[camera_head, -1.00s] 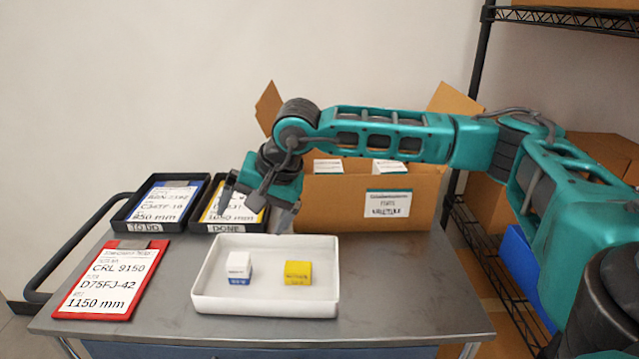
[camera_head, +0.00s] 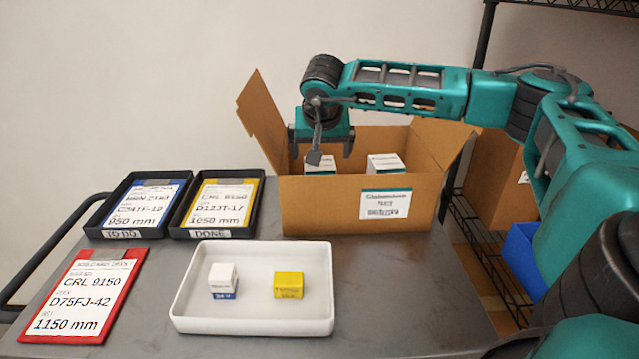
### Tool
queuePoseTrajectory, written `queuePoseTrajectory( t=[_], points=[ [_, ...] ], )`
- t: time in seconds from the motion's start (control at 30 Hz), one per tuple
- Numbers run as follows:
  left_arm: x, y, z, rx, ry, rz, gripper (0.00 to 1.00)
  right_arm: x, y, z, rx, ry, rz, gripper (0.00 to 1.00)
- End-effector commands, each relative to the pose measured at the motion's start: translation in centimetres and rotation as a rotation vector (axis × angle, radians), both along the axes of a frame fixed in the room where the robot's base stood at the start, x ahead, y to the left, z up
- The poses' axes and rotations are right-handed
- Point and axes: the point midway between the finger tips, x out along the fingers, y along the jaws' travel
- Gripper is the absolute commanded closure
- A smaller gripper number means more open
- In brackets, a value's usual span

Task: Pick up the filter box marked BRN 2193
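Two white boxes stand inside an open cardboard carton on the cart: a left box (camera_head: 320,164) and a right box (camera_head: 384,163). Their markings cannot be read, so I cannot tell which is BRN 2193. The carton (camera_head: 318,207) has a white and green label on its front. My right gripper (camera_head: 328,158) comes in from the right and points down over the left part of the carton, at the left box. Its fingers are apart, one on each side of that box's top; whether they touch it is not clear. My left gripper is not in view.
A white tray (camera_head: 252,325) holds a white and blue cube (camera_head: 223,281) and a yellow cube (camera_head: 288,285). Black trays marked TO DO (camera_head: 123,234) and DONE (camera_head: 203,233) hold clipboards. A red clipboard (camera_head: 84,295) lies front left. The carton's flaps stand up at its sides.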

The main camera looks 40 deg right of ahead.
Motion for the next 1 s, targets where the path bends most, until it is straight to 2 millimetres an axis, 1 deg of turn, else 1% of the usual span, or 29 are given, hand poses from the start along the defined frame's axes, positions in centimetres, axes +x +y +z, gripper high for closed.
queuePoseTrajectory(
  t=[0.03,0.1,0.37,0.6,0.73,0.97,1.0],
  points=[
    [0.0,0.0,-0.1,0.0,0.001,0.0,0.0,0.4,-0.4,-0.9,-0.002,0.003,-0.001,0.0],
    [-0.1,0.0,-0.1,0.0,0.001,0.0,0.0,0.9,-0.7,-1.8,0.0,0.002,0.0,0.0],
    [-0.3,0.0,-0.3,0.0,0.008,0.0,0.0,1.8,-1.4,-3.6,0.0,0.0,0.001,0.0],
    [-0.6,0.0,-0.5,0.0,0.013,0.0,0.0,3.2,-2.5,-6.6,0.0,0.002,0.0,0.0],
    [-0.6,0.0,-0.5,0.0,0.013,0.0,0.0,3.6,-2.9,-7.4,-0.001,0.0,0.001,0.0],
    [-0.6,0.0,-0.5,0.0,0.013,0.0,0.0,3.7,-2.9,-7.4,0.0,0.0,0.001,0.0],
    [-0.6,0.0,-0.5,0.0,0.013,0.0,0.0,3.7,-2.9,-7.4,0.0,0.0,0.001,0.04]
  ],
)
